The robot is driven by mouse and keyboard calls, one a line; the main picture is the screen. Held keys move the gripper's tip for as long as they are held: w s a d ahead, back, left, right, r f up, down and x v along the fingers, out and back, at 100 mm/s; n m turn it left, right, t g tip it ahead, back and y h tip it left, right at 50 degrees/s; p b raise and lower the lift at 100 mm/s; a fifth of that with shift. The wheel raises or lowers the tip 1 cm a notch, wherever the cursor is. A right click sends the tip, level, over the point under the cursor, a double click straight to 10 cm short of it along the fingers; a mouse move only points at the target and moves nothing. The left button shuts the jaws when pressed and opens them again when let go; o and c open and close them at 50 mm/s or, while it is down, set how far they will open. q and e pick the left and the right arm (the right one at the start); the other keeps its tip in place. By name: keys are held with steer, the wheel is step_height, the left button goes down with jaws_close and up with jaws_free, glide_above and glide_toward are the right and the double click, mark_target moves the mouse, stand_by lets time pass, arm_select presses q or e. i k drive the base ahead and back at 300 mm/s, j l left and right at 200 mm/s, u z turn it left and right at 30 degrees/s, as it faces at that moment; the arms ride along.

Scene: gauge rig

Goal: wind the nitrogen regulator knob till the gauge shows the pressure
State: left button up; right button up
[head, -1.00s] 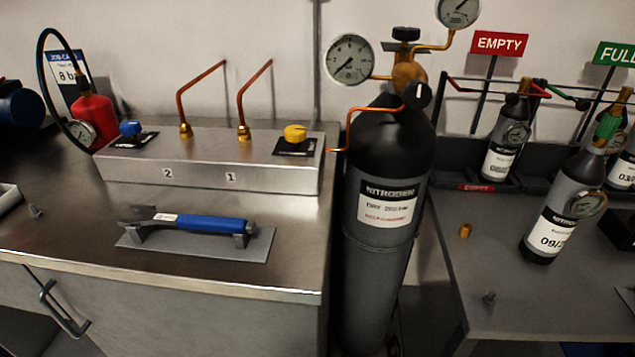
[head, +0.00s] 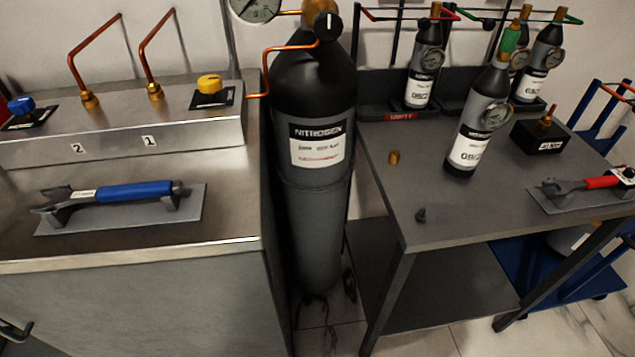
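The large black nitrogen cylinder (head: 312,215) stands upright on the floor between the bench and the grey table in the head view. The brass regulator (head: 316,9) is on its top, cut by the upper picture edge. The black regulator knob (head: 327,27) with a white mark faces me. One round gauge (head: 254,8) is partly in view at the top; its upper part is cut off and I cannot read its needle. The second gauge is out of view. Neither of my grippers is in view.
A steel manifold box (head: 120,130) with blue and yellow knobs is on the left bench. A blue-handled wrench (head: 135,190) lies on a holder in front. The grey table (head: 400,215) carries small cylinders, a loose brass fitting (head: 394,158) and a red-handled wrench (head: 585,184).

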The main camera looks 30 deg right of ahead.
mark_target(327, 26)
steer(key=i+j, duration=0.1)
steer(key=j, duration=0.35)
steer(key=i+j+u, duration=0.1)
steer(key=j, duration=0.3)
steer(key=i+j, duration=0.1)
steer(key=j, duration=0.35)
steer(key=z, duration=1.75)
